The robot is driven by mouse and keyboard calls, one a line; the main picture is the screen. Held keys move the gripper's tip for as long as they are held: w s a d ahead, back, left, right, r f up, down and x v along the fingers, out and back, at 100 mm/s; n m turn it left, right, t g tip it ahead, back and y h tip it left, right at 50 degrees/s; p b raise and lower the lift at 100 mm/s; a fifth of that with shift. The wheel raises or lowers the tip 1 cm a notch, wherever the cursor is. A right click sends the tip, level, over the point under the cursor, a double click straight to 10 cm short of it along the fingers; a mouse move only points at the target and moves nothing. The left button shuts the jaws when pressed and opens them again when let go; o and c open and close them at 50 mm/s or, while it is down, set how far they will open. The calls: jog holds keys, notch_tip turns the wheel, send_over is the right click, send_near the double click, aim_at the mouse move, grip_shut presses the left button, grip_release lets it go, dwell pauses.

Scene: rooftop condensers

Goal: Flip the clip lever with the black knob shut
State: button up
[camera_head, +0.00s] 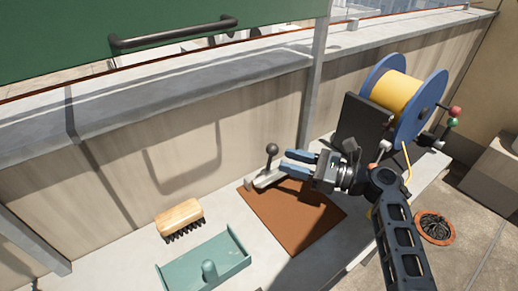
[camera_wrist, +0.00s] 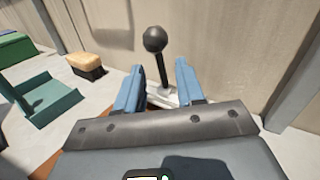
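The clip lever (camera_head: 271,163) is a thin dark stem topped by a round black knob (camera_head: 272,148). It stands up from a small light metal base (camera_head: 263,181) at the back left edge of the brown mat. My gripper (camera_head: 286,162) has blue fingers and is just right of the lever, pointing left at it. In the wrist view the black knob (camera_wrist: 155,39) rises above and beyond my gripper (camera_wrist: 160,72), with the stem between the two fingers' lines. The fingers are apart with nothing between them that I can see gripped. The base is partly hidden by the fingers there.
A brown mat (camera_head: 300,222) lies under my gripper. A wooden brush (camera_head: 180,217) and a teal tray (camera_head: 225,252) are to the left. A blue reel of yellow line (camera_head: 395,92) and a dark panel (camera_head: 360,130) stand right. A wall (camera_head: 130,160) runs close behind.

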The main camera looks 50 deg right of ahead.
jog(key=shift+p+x, duration=0.5)
jog(key=shift+x, duration=3.4)
jog(key=c, duration=0.7)
grip_shut()
jog(key=shift+r, duration=0.1)
